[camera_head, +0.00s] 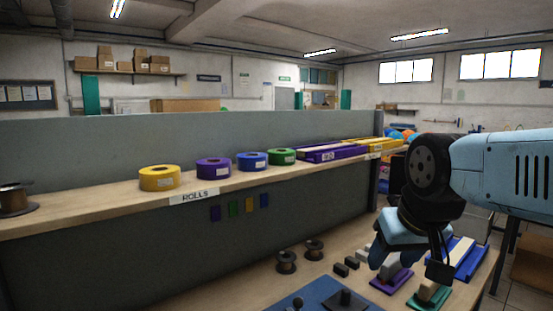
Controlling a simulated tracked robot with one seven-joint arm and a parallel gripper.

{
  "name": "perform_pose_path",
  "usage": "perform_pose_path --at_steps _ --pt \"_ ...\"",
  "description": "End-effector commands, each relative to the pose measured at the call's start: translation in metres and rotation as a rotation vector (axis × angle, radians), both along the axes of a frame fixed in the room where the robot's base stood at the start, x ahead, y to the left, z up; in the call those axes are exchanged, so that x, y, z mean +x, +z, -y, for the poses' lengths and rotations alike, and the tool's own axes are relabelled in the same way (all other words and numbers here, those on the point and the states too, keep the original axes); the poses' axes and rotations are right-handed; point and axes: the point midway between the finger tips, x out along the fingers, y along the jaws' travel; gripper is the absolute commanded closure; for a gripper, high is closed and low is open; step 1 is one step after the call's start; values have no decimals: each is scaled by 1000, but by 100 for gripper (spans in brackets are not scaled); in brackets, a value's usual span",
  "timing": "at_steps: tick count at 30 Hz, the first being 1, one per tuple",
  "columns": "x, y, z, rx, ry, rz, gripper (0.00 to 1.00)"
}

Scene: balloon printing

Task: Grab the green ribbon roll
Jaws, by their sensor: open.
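The green ribbon roll (282,157) lies flat on the upper shelf (112,208), at the right end of a row of rolls. The blue roll (252,161) is just to its left, and a purple boxed stack (333,153) is close on its right. My gripper (385,262) is at the right, lower than the shelf and over the workbench, apart from the green roll. It points down and appears empty; its fingertips are partly hidden behind my own arm parts.
A purple roll (213,169) and a yellow roll (160,177) stand farther left on the shelf. A grey panel (100,150) rises behind them. Small spools (287,261), dark blocks and stamps (392,280) crowd the bench below. A brown spool (14,200) sits far left.

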Motion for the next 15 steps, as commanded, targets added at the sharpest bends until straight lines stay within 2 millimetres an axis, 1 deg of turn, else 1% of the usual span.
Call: perform_pose_path --at_steps 1,2,3,5,8,13,14,15 --pt "4 2 -2 23 -18 -1 41" --pt "6 4 -4 46 -38 -2 38" --pt "12 6 2 86 -67 -6 34" --pt "22 12 0 165 -133 -11 29" --pt "45 26 -14 337 -281 -31 19" --pt "92 53 -37 665 -565 -97 3" --pt "100 57 -41 721 -617 -113 0" --pt "112 64 -46 796 -683 -135 0"
